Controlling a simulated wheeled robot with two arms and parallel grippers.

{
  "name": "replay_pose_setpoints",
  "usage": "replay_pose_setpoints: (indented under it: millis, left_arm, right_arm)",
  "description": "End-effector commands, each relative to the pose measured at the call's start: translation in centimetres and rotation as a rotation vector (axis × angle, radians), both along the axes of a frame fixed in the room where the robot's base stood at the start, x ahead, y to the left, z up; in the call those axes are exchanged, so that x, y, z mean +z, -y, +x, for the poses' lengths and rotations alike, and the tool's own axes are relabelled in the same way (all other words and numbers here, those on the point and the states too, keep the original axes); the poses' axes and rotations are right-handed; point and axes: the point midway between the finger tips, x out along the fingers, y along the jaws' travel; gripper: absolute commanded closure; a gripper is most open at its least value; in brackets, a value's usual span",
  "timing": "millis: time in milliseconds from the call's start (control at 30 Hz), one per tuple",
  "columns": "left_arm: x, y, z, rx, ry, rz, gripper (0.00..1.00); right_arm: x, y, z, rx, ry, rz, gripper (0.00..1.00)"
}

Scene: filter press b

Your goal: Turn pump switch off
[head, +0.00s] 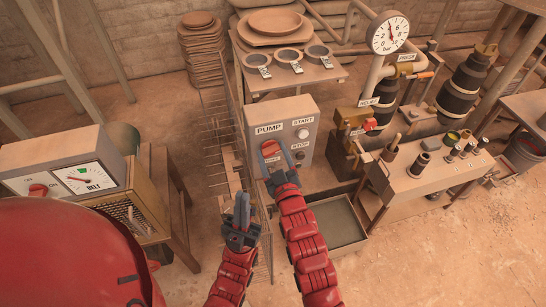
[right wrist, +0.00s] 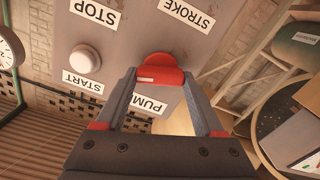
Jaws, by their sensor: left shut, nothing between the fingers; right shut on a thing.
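The grey pump box (head: 283,115) stands in the middle of the head view, with PUMP, START and STOP labels on its face. Its red pump switch (head: 270,147) sits below the PUMP label. In the right wrist view the red switch (right wrist: 162,74) lies between my right fingertips, with a small white mark on it. My right gripper (head: 278,168) is shut on this switch; its fingers hide part of it in the head view. My left gripper (head: 243,207) is shut and empty, pointing up, lower left of the box and apart from it.
A pale START button (right wrist: 85,58) is close beside the switch. A wire rack (head: 222,125) stands left of the box. A tray (head: 338,222) lies below it. A bench with valves and jars (head: 423,170) is at right; a dial box (head: 85,178) is at left.

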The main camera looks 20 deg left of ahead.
Motion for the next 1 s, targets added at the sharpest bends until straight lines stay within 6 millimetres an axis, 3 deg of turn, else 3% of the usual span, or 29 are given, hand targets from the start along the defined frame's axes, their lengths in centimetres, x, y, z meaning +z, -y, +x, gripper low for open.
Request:
replay_pose_setpoints:
  millis: [400,1000]
  left_arm:
    - [-3.4,0.0,0.0,0.0,0.0,0.0,1.0]
    - [-6.0,0.0,0.0,0.0,0.0,0.0,1.0]
  right_arm:
    - [-0.2,-0.2,-0.2,0.001,0.229,-0.328,0.86]
    - [-0.4,-0.3,-0.2,0.001,0.536,-0.792,0.86]
